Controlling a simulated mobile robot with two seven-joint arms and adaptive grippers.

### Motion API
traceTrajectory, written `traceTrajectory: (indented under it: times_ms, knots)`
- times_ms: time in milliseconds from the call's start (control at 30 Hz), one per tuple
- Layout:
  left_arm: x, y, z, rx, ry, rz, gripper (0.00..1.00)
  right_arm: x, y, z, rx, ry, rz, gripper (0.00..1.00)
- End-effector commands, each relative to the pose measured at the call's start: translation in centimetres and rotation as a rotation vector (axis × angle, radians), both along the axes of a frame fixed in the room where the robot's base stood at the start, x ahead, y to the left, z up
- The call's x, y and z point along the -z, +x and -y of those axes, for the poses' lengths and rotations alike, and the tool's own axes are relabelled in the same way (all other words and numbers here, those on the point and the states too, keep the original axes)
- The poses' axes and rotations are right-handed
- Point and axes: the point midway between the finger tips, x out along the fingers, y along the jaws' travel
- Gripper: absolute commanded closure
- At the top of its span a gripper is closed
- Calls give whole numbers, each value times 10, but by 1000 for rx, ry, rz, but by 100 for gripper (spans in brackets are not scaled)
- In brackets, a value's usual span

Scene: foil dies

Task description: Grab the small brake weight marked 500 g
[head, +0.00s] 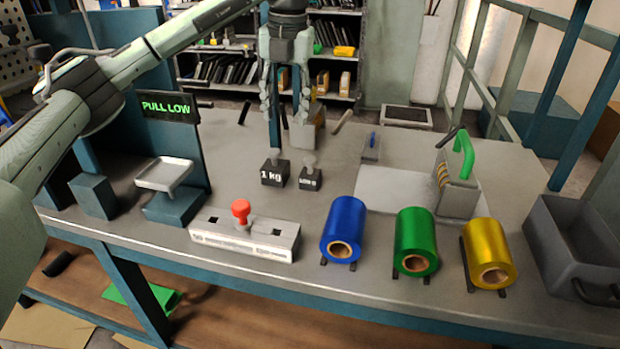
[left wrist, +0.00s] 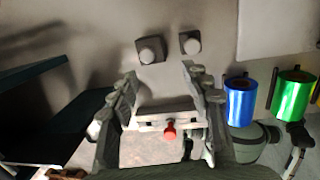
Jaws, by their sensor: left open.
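Two dark block weights with grey knobs stand side by side on the workbench. The larger one (head: 275,171) reads 1 kg. The smaller brake weight (head: 310,179) stands just to its right; its white label is too blurred to read surely. In the left wrist view, the larger weight (left wrist: 150,51) and the smaller weight (left wrist: 190,43) lie beyond the fingertips. My left gripper (head: 285,112) points down, open and empty, and appears above and behind the weights in the head view. Its spread fingers also show in the left wrist view (left wrist: 160,82).
A grey block with a red knob (head: 240,212) stands in front. Blue (head: 343,228), green (head: 416,240) and yellow (head: 487,252) foil rolls line the front right. A scale-like stand (head: 165,174) and PULL LOW sign (head: 168,106) are left. A grey bin (head: 575,250) is far right.

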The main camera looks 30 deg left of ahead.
Motion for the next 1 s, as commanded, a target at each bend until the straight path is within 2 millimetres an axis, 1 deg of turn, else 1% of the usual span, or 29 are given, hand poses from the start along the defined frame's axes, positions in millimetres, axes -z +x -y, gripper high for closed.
traceTrajectory:
  times_ms: [33, 100, 167, 200, 267, 300, 400, 500, 600, 700, 767, 1000]
  knots:
    - [5, 2, 6, 154, 8, -19, 52, -3, 1, 0, 0, -3, 3, 60]
    - [10, 4, 13, 391, 21, -49, 52, -8, 3, 1, 2, -5, 10, 60]
    - [14, 5, 18, 595, 30, -74, 52, -12, 3, 2, 4, -8, 12, 60]
    - [16, 6, 22, 731, 37, -91, 52, -15, 4, 2, 5, -9, 14, 60]
    - [20, 8, 28, 933, 45, -116, 52, -19, 3, 3, 6, -13, 16, 60]
    - [23, 9, 32, 1067, 50, -133, 52, -21, 2, 4, 5, -15, 15, 60]
    - [28, 11, 41, 1382, 61, -172, 52, -27, 0, 5, 4, -20, 14, 60]
    - [33, 12, 48, 1639, 69, -203, 52, -32, -3, 5, 1, -25, 12, 60]
    - [36, 13, 53, 1822, 75, -225, 52, -38, -2, 6, -2, -28, 16, 60]
    - [37, 14, 55, 1925, 77, -237, 52, -42, -1, 6, -2, -30, 20, 60]
    - [40, 14, 55, 1954, 77, -241, 52, -44, 0, 5, -2, -29, 23, 60]
    - [64, 15, 52, 1964, 76, -243, 52, -44, 0, 5, -2, -28, 24, 60]
